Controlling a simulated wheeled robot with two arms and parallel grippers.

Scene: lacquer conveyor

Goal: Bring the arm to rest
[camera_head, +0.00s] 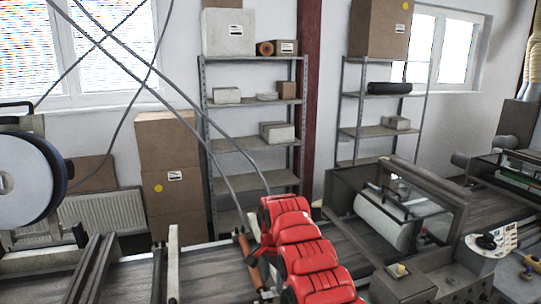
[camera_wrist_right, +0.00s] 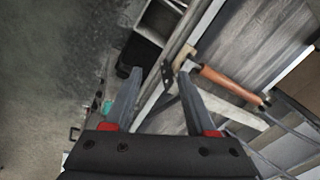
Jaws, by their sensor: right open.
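My red right arm (camera_head: 306,252) reaches in from the bottom of the head view over the conveyor line. Its gripper is mostly hidden by the arm there. In the wrist view, my right gripper (camera_wrist_right: 158,75) points down with its two grey fingers apart. No object sits between the fingers. A metal rail runs close by the fingertips on the right, and I cannot tell the gap to it. My left gripper is in neither view.
A brown rod-like handle (camera_wrist_right: 231,84) lies right of the fingers, and also shows left of the arm (camera_head: 250,262). A roller machine (camera_head: 383,219) stands right of the arm. Cardboard boxes (camera_head: 168,155) and shelves (camera_head: 250,144) stand behind. Grey floor (camera_wrist_right: 45,75) shows at left.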

